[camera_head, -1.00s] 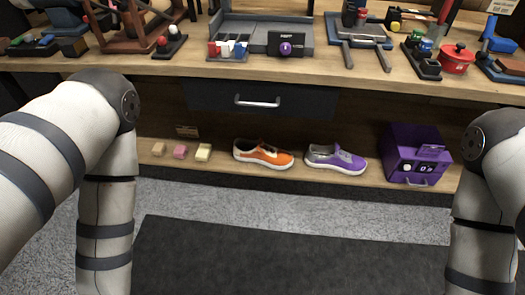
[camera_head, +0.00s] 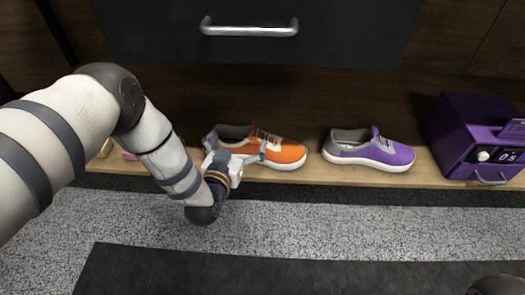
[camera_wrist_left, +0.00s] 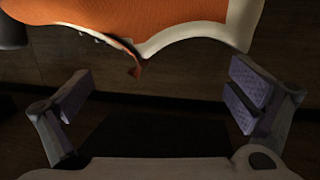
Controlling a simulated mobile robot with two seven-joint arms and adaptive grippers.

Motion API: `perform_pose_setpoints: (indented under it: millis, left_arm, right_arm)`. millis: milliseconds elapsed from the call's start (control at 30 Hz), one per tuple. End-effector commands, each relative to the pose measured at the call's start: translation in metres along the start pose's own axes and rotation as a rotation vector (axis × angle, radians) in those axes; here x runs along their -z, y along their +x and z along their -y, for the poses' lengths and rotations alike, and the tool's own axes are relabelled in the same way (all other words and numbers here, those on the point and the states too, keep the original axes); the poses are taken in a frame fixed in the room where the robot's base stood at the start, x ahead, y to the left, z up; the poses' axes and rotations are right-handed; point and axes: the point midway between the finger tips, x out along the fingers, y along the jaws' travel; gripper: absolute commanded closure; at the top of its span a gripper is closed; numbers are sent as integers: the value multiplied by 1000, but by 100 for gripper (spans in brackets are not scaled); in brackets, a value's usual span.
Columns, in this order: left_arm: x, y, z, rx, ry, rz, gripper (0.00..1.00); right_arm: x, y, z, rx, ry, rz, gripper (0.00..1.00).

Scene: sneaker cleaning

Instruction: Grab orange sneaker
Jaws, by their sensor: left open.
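The orange sneaker (camera_head: 287,155) has a white sole and a grey heel lining. It sits upright on the low wooden shelf (camera_head: 345,178), toe to the right. My left gripper (camera_head: 237,146) is open in front of it and partly covers its side and heel. In the left wrist view, the orange sneaker (camera_wrist_left: 130,14) fills the top. The two padded fingers of my left gripper (camera_wrist_left: 160,94) are wide apart below it, with nothing between them. I cannot tell if a finger touches the sneaker. My right gripper is out of view.
A purple sneaker (camera_head: 388,154) stands to the right, with a gap between. A purple box (camera_head: 458,125) with a small display is farther right. A dark drawer with a metal handle (camera_head: 248,29) hangs above. A pink block (camera_head: 129,156) is to the left, partly hidden by my arm.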

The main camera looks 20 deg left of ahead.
Motion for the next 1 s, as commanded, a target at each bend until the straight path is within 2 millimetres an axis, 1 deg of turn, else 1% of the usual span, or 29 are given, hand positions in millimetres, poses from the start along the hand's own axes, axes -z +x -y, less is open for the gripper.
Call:
perform_pose_setpoints:
  millis: [67, 200, 300, 400, 567, 600, 667, 700, 767, 800, 967, 1000]
  left_arm:
    - [-1, 10, 1, 1, -1, -1, 0]
    - [-1, 37, 3, 1, -2, 2, 0]
    - [-1, 52, 3, 0, -1, 3, 0]
    - [2, 58, 3, -1, -1, 3, 0]
    - [4, 58, 2, -1, -1, 2, 0]
    - [4, 58, 2, -1, -1, 2, 5]
    - [4, 58, 2, -1, -1, 2, 18]
    - [4, 58, 2, -1, -1, 2, 27]
    - [4, 58, 2, -1, -1, 3, 41]
    - [4, 58, 2, -1, -1, 3, 50]
    - [3, 58, 3, 0, -1, 4, 86]
    - [3, 58, 3, 0, -1, 4, 95]
  right_arm:
    - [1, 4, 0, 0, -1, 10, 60]
    - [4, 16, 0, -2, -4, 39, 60]
    - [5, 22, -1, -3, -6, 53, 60]
    - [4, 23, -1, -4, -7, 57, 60]
    - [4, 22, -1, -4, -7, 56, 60]
    - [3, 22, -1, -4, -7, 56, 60]
    - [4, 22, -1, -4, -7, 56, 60]
    - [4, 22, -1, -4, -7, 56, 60]
    - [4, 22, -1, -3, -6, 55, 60]
    - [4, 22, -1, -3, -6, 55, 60]
    - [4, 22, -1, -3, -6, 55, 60]
    - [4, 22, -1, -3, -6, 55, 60]
